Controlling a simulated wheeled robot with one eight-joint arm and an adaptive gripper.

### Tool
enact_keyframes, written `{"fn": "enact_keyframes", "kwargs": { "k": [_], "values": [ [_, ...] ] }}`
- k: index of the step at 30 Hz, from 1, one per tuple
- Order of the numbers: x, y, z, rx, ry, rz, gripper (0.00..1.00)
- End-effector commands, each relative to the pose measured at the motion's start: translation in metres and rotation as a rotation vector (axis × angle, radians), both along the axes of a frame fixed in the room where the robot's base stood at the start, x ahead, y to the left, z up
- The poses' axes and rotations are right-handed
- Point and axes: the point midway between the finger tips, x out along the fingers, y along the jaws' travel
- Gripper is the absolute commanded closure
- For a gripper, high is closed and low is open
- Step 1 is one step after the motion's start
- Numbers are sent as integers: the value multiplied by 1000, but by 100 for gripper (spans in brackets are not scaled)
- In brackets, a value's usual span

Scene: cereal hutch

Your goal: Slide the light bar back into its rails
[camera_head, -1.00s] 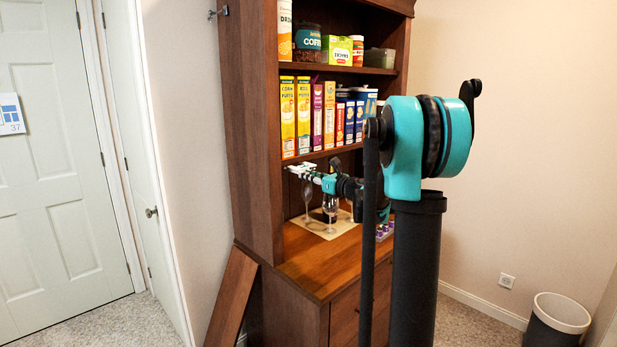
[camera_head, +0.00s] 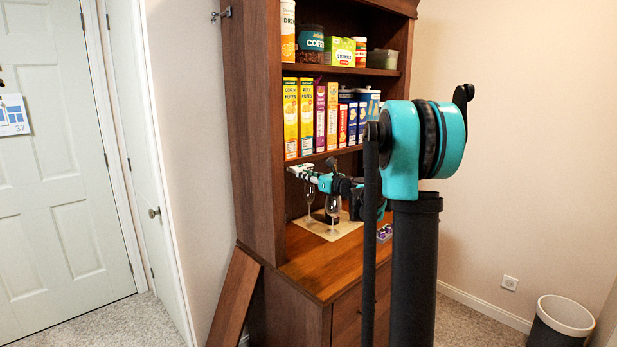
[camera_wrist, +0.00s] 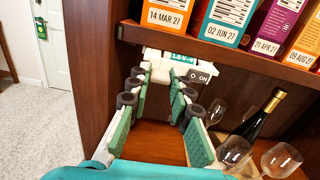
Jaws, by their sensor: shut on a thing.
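The light bar (camera_wrist: 181,58) is a white bar under the shelf edge in the wrist view, with a green label and an ON marking on its face. My gripper (camera_wrist: 160,76) is shut on a white part of it, with its green-padded fingers on both sides. In the head view my gripper (camera_head: 305,173) is just below the cereal shelf, near the hutch's left side. The light bar (camera_head: 296,167) is small and pale there. The rails are not clearly visible, and I cannot tell whether the bar sits in them.
Cereal boxes (camera_head: 290,118) stand on the shelf above. Below, a dark bottle (camera_wrist: 257,118) and wine glasses (camera_wrist: 234,153) stand close on the right, on a mat (camera_head: 326,232). A loose wooden board (camera_head: 232,298) leans against the hutch (camera_head: 252,130). The counter front is clear.

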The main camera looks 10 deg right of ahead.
Motion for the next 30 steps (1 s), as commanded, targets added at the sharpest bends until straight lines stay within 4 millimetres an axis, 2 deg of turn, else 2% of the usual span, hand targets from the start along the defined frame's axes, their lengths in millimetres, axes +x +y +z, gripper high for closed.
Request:
{"fn": "enact_keyframes", "kwargs": {
  "k": [30],
  "values": [
    [35,25,0,0,0,-1,100]
  ]
}}
